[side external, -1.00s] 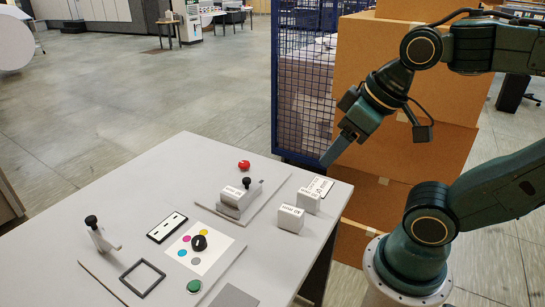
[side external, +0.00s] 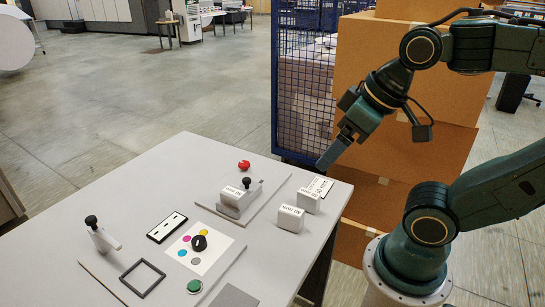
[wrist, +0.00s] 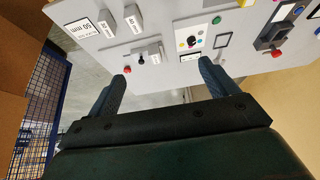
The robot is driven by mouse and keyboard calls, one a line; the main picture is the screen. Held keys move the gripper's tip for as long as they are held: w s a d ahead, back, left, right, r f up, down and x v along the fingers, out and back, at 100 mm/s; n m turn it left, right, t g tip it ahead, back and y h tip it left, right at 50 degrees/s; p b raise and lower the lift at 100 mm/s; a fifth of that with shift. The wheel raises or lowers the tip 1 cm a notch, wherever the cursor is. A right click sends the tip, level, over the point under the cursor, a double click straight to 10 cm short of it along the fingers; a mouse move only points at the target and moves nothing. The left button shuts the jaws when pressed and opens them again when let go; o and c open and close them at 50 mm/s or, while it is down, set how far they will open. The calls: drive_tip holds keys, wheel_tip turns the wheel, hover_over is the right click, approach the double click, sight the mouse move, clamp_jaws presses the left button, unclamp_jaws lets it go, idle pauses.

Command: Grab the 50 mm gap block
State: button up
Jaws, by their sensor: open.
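Two pale blocks with printed mm labels stand side by side near the table's right edge. One block (side external: 308,200) is beside a flat 50 mm placard (side external: 321,187); the other block (side external: 290,218) is nearer the camera. A third labelled block (side external: 232,195) sits in a grey fixture. The block labels are too small to read surely. In the wrist view the placard (wrist: 82,31), the block beside it (wrist: 106,24) and the second block (wrist: 134,20) show at top left. My gripper (side external: 323,165) is open and empty above the table's back right corner; its fingers show apart in the wrist view (wrist: 163,73).
A red button (side external: 244,164) lies behind the fixture. A black knob (side external: 199,242) on a colour-dot panel, a green button (side external: 194,286), a square frame (side external: 142,277) and a black-handled lever (side external: 97,234) occupy the front left. A blue cage (side external: 303,90) and cardboard boxes (side external: 375,80) stand behind.

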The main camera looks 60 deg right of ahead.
drive_tip(key=shift+w, duration=0.1)
drive_tip(key=n+g, duration=0.6)
drive_tip(key=n, duration=1.2)
hover_over(233, 191)
wheel_tip(233, 191, down, 15)
drive_tip(key=shift+w+f, duration=0.1)
drive_tip(key=shift+f, duration=0.1)
drive_tip(key=shift+f, duration=0.1)
drive_tip(key=shift+f, duration=4.2)
drive_tip(key=shift+f, duration=0.15)
drive_tip(key=shift+f, duration=2.45)
